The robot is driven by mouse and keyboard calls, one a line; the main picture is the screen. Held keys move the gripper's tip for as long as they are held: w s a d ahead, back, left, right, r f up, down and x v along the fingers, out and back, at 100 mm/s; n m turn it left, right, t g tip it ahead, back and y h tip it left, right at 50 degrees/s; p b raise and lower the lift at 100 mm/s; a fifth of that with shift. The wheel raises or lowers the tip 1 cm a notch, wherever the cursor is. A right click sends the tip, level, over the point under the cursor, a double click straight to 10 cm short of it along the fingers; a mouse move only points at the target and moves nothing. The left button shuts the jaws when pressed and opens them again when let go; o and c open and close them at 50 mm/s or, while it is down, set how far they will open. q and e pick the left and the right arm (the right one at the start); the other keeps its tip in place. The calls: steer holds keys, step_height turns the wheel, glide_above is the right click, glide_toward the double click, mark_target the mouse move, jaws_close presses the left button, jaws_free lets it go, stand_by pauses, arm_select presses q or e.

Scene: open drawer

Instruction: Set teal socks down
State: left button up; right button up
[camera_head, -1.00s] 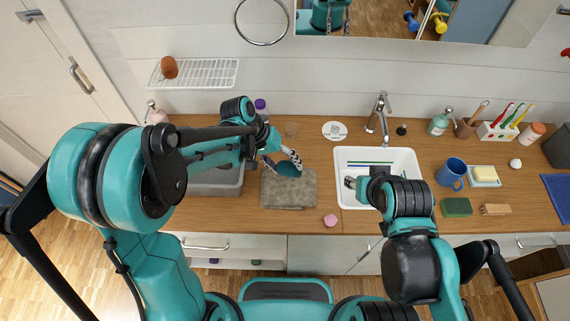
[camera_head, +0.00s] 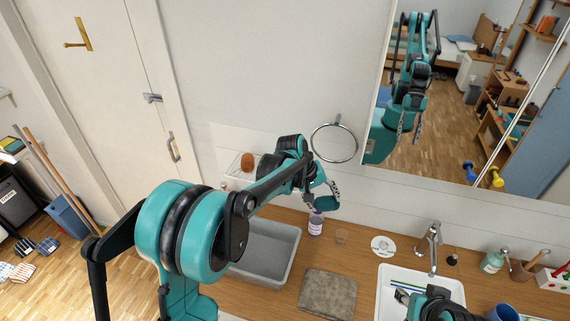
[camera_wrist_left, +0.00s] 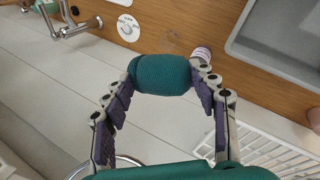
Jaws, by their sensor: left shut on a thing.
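The teal socks (camera_wrist_left: 160,74) are a rolled, ribbed bundle in the left wrist view, pinched between the two fingers of my left gripper (camera_wrist_left: 160,82). In the head view my left gripper (camera_head: 322,197) is raised above the back of the counter, near the wall and below the metal ring. My right gripper (camera_head: 403,296) is low over the white sink at the bottom edge of the head view. Its fingers are mostly hidden, so its opening cannot be told.
A grey basin (camera_head: 288,262) and a folded grey-brown towel (camera_head: 328,292) are on the wooden counter. A purple-capped bottle (camera_head: 315,226) stands behind them. The white sink (camera_head: 384,309) and faucet (camera_head: 430,243) are right. A wire rack (camera_wrist_left: 262,135) and metal ring (camera_head: 334,143) are at the wall.

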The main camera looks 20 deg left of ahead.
arm_select(q)
steer(key=w+a+r+n+t+p, duration=0.1)
steer(key=w+a+r+n+p, duration=0.45)
steer(key=r, duration=0.65)
steer(key=shift+m+t+y, duration=0.3)
steer(key=shift+m+y, duration=0.2)
steer(key=shift+m, duration=0.25)
steer(key=w+a+f, duration=0.1)
steer(key=a+f, duration=0.1)
steer(key=a, duration=0.1)
steer(key=w+a+f, duration=0.2)
steer(key=a, duration=0.2)
steer(key=w+a+f, duration=0.1)
steer(key=a+f, duration=0.1)
steer(key=a, duration=0.2)
steer(key=shift+w+a+f, duration=0.1)
steer(key=shift+w+f, duration=0.1)
steer(key=shift+f, duration=0.2)
steer(key=shift+a+f, duration=0.15)
steer(key=shift+a, duration=0.1)
steer(key=shift+f, duration=0.3)
step_height(320, 180, down, 4)
steer(key=shift+r+p, duration=0.2)
steer(key=shift+p, duration=0.2)
arm_select(e)
step_height(320, 180, up, 8)
steer(key=shift+f, duration=0.1)
